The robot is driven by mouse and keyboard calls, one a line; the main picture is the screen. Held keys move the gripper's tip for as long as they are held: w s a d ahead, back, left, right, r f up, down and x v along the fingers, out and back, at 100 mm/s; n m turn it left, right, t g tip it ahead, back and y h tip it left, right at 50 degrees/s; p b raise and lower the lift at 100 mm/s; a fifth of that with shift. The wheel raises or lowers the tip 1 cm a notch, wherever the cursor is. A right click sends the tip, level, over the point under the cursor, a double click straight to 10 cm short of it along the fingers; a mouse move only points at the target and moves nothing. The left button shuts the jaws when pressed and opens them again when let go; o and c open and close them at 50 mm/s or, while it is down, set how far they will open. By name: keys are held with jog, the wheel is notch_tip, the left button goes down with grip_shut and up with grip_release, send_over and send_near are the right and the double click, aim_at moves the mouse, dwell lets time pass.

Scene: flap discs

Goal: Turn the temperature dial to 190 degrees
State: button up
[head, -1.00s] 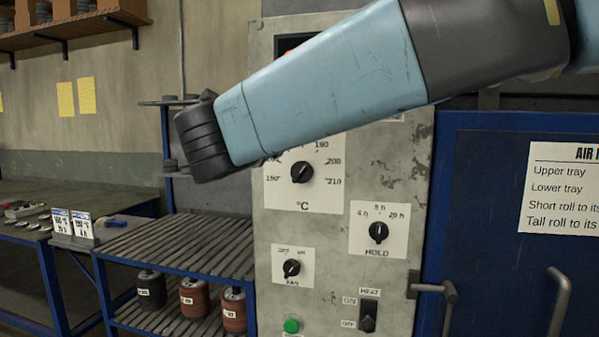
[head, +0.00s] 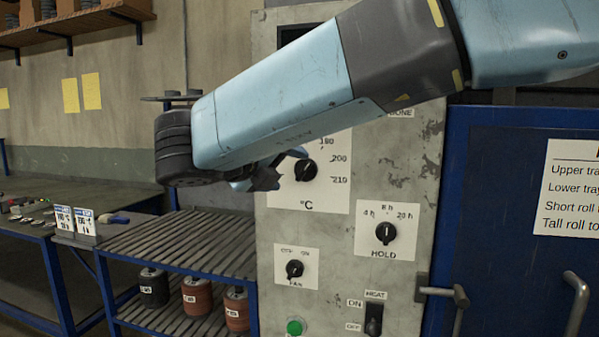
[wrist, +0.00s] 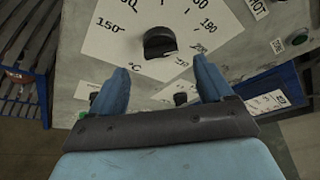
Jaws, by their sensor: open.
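The temperature dial (head: 306,170) is a black knob on a white °C plate (head: 325,195) on the grey control panel. Its 200 and 210 marks show at its right; my arm hides the plate's left part in the head view. The dial also shows in the wrist view (wrist: 160,44), with 150 at its left. I cannot tell where its pointer stands. My gripper (head: 284,167) is open and empty, beside the dial's left in the head view. In the wrist view its two blue fingers (wrist: 161,72) are spread on either side below the dial, seemingly apart from it.
Below are the HOLD knob (head: 386,232), the FAN knob (head: 295,269), the HEAT switch (head: 374,319) and a green button (head: 295,326). A blue door with a handle (head: 445,292) is at the right. A slatted rack (head: 190,250) stands at the left.

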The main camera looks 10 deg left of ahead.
aim_at(301, 172)
jog(key=shift+x, duration=3.2)
jog(key=c, duration=1)
jog(key=shift+f+n, duration=0.1)
jog(key=shift+n, duration=0.4)
jog(key=o, duration=1)
jog(key=shift+s, duration=0.1)
jog(key=v, duration=1.3)
jog(key=shift+s+a, duration=0.25)
jog(key=shift+a, duration=0.05)
